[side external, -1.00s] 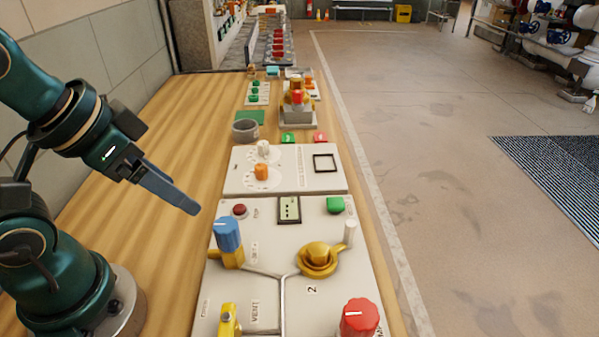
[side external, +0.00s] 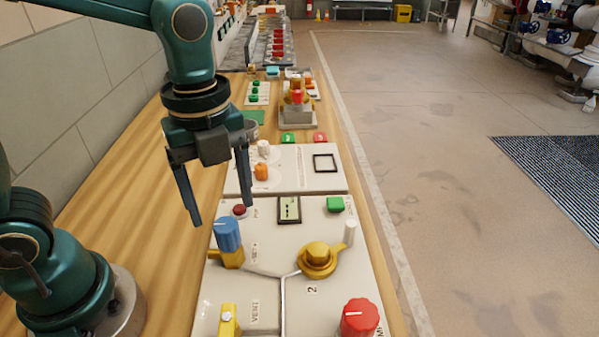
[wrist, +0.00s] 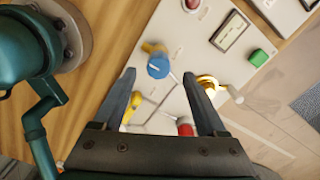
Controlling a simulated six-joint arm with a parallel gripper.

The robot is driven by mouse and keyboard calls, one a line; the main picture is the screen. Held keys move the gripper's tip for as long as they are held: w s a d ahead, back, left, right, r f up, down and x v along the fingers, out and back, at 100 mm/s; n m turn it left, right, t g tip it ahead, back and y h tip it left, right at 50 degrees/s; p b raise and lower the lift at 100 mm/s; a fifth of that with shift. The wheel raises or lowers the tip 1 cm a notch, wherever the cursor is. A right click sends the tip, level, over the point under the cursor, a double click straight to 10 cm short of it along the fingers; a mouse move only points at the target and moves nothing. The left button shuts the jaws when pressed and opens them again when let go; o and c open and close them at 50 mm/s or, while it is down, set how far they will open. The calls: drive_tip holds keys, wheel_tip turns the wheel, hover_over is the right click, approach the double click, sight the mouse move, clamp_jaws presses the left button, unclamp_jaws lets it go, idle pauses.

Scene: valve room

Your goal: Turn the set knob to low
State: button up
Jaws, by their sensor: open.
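The blue knob (side external: 228,235) with a white pointer line stands on a yellow base at the left of the near panel (side external: 285,232). A small label beside it looks like SET but is hard to read. My gripper (side external: 220,212) points down with its two fingers apart, above and a little behind the blue knob. In the wrist view the blue knob (wrist: 158,67) lies between the fingertips of my gripper (wrist: 159,76). The jaws are open and hold nothing. I cannot make out a low mark.
Bare wood lies left of the panel.

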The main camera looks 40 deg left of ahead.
sight(225, 224)
drive_tip(key=shift+s+f, duration=0.1)
drive_tip(key=shift+f, duration=2.6)
clamp_jaws()
